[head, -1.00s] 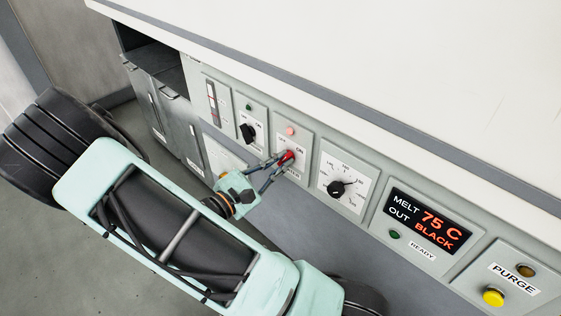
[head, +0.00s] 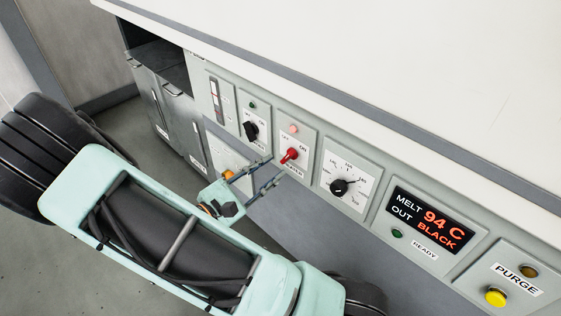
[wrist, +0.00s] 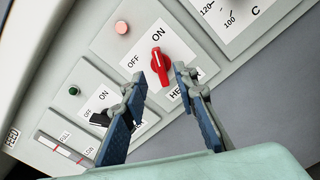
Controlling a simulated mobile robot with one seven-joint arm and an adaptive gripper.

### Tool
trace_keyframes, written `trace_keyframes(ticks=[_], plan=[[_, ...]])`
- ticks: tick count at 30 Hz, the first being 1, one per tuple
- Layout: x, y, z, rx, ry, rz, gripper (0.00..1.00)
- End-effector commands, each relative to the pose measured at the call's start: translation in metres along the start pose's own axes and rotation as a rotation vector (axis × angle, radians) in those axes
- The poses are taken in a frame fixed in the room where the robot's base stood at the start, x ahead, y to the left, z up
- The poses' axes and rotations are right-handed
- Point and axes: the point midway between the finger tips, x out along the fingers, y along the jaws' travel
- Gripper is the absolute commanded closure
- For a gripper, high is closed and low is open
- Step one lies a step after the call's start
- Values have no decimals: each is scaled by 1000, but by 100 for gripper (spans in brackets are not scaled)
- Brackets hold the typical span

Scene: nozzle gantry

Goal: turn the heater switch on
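The heater switch (head: 289,155) is a red rotary knob on a white plate. It also shows in the wrist view (wrist: 160,66), with its narrow end towards ON and away from OFF. The lamp (head: 294,129) above it is pale pink. My gripper (head: 267,169) is open and empty, just in front of the panel and below the knob in the head view. Its fingers are apart from the knob. In the wrist view the knob shows between and beyond the two blue-grey fingertips.
A black OFF/ON switch (head: 250,131) is left of the heater switch, and a black temperature dial (head: 339,187) is right of it. The display (head: 429,221) reads MELT 94 C, OUT BLACK. A yellow purge button (head: 495,297) is at far right.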

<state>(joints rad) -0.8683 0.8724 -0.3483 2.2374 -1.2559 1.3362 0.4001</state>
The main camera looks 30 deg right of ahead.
Motion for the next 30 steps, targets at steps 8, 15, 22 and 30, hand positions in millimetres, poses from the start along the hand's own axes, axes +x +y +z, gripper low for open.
trace_keyframes(ticks=[8, 15, 22, 30], plan=[[-53, 0, -1, 2, 3, 1, 73], [-68, 0, 0, 1, 1, 0, 73], [-68, 0, 0, 1, 1, -1, 73], [-68, 0, 0, 2, 3, -3, 73]])
